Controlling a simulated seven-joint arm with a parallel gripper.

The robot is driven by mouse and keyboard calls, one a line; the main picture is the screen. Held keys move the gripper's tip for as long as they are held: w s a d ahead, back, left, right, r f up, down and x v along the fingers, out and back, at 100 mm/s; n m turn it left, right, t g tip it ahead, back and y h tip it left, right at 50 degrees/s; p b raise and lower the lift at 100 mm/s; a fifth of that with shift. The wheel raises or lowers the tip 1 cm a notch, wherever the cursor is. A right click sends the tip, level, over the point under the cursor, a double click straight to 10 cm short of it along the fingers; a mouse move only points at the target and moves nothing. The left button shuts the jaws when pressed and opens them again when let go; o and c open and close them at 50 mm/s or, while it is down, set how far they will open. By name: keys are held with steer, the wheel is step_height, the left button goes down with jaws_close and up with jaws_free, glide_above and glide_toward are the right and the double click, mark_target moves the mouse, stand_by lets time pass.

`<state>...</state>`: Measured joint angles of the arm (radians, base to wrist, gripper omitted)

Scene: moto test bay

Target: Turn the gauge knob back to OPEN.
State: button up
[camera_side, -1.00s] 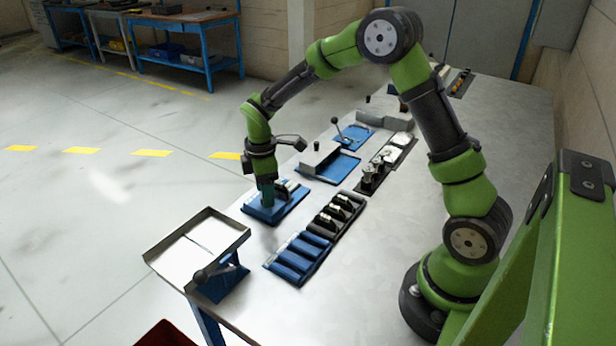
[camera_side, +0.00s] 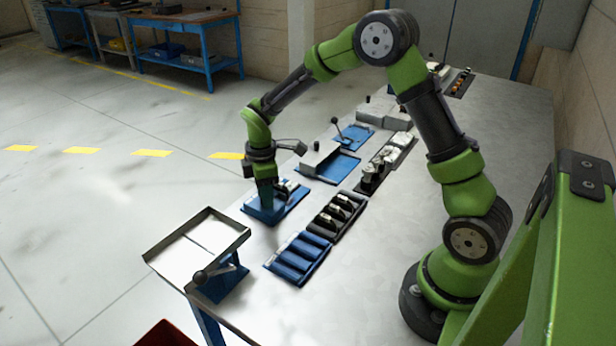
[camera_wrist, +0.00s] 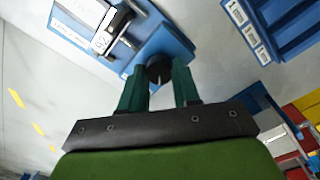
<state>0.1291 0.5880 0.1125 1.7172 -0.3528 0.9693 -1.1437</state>
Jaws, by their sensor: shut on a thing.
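The gauge knob (camera_wrist: 159,70) is black and round with a pale line on it. It stands on a blue plate (camera_wrist: 172,42), and the lettering on the plate's white labels is too small to read. My gripper (camera_wrist: 158,76) has its two teal fingers closed on either side of the knob. In the side view, my gripper (camera_side: 267,203) points down at the blue gauge plate (camera_side: 253,211) near the table's far edge. The knob is hidden there behind the fingers. A black-and-white gauge part (camera_wrist: 115,28) sits on the plate beside the knob.
A blue slotted rack (camera_side: 298,258) and a black rack with several parts (camera_side: 338,212) lie nearer on the table. A grey tray (camera_side: 208,235) stands at the front left corner.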

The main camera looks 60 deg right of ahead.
steer(key=shift+m, duration=0.3)
steer(key=m, duration=1.1)
steer(key=shift+w+m, duration=0.1)
steer(key=shift+m, duration=2)
steer(key=o, duration=1.1)
steer(key=shift+c, duration=0.2)
steer(key=shift+r, duration=0.1)
